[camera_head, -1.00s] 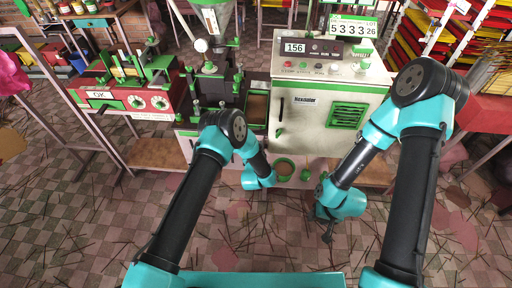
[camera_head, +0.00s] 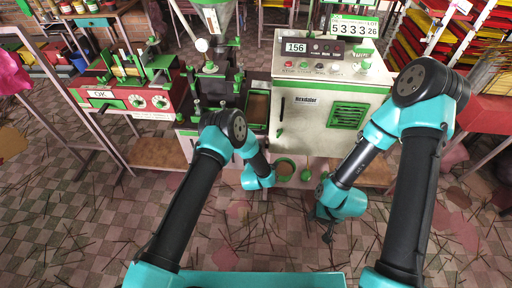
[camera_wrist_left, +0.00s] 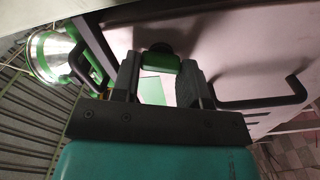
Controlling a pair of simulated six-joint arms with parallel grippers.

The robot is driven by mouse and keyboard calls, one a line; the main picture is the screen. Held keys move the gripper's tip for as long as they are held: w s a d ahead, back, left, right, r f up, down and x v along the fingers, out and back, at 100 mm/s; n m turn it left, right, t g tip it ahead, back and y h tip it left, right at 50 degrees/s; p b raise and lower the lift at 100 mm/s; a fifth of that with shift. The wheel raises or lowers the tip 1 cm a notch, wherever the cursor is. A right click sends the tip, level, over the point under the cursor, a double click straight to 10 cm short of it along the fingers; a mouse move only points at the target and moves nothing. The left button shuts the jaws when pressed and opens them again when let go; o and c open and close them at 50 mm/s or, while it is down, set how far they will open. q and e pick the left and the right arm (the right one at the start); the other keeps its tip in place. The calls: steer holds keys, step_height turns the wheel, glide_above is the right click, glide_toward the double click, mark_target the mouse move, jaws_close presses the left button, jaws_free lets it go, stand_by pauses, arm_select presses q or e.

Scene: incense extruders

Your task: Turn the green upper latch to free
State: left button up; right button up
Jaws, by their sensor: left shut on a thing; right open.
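The green latch (camera_wrist_left: 160,61) shows in the left wrist view as a green piece with a dark round knob behind it, against a pale panel. My left gripper (camera_wrist_left: 157,76) has its two dark fingers on either side of this green piece and is shut on it. In the head view the left gripper's fingers are hidden below the wrist, at the white machine's lower front, and the latch cannot be made out. My right gripper (camera_head: 328,236) points down, open and empty, over the floor in front of the machine, away from the latch.
The white machine (camera_head: 310,125) has a green vent (camera_head: 348,115) and a control panel on top. In the left wrist view, black bar handles stand left (camera_wrist_left: 86,66) and right (camera_wrist_left: 275,101) of the fingers. A red and green machine (camera_head: 135,98) stands left. The near floor is clear except for scattered sticks.

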arm_select(q)
steer(key=shift+n, duration=0.3)
steer(key=o, duration=0.9)
steer(key=s, duration=0.5)
steer(key=s+a, duration=0.1)
steer(key=s, duration=1.1)
steer(key=shift+s+a, duration=0.2)
steer(key=shift+a, duration=0.1)
